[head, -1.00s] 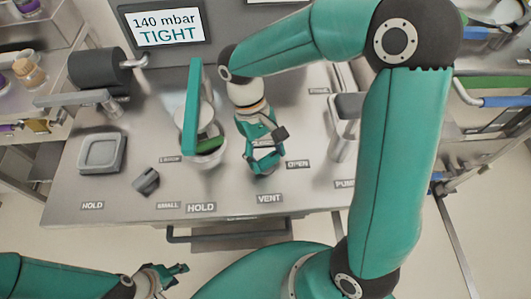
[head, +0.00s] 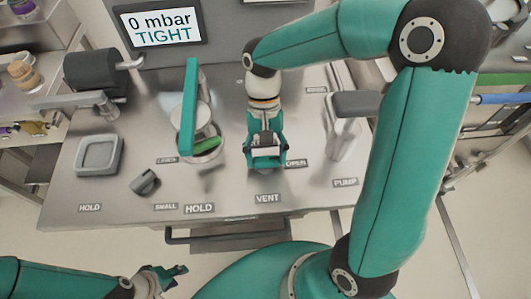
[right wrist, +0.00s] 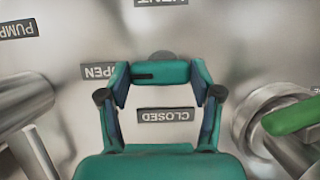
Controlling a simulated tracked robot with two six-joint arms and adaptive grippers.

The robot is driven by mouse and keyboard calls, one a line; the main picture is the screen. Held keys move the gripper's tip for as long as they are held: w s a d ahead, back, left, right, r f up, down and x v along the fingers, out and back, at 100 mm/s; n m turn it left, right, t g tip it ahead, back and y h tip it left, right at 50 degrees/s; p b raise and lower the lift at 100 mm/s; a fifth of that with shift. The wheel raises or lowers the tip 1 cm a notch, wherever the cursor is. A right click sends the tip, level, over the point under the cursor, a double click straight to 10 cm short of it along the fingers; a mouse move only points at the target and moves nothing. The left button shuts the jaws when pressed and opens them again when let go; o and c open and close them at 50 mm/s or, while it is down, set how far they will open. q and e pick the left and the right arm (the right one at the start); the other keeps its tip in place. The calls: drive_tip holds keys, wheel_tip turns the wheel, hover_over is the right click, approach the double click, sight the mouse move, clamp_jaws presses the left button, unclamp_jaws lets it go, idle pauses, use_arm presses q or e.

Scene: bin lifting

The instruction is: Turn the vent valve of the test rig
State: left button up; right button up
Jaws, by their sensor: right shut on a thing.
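My right gripper (head: 265,165) is over the VENT label's spot on the test rig panel (head: 225,200), pointing down. In the right wrist view its two fingers (right wrist: 160,78) are shut on a teal bar with a dark slot, which looks like the vent valve handle (right wrist: 161,72). A grey round edge shows just behind the bar; the rest of the valve is hidden. The CLOSED label (right wrist: 166,115) lies between the fingers and the OPEN label (right wrist: 98,71) beside them. The rig display (head: 160,25) reads "0 mbar TIGHT". My left gripper (head: 178,277) looks open and empty at the bottom, off the panel.
Left of the right gripper stands a long green lever (head: 191,105) by a round vessel with a green piece (head: 203,147). A dark knob (head: 146,182) and a grey square tray (head: 99,154) lie further left. A pump handle (head: 357,104) stands close on the right.

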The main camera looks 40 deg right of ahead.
drive_tip(key=shift+w, duration=0.1)
drive_tip(key=o, duration=1.1)
drive_tip(key=shift+o, duration=0.2)
drive_tip(key=v, duration=1.2)
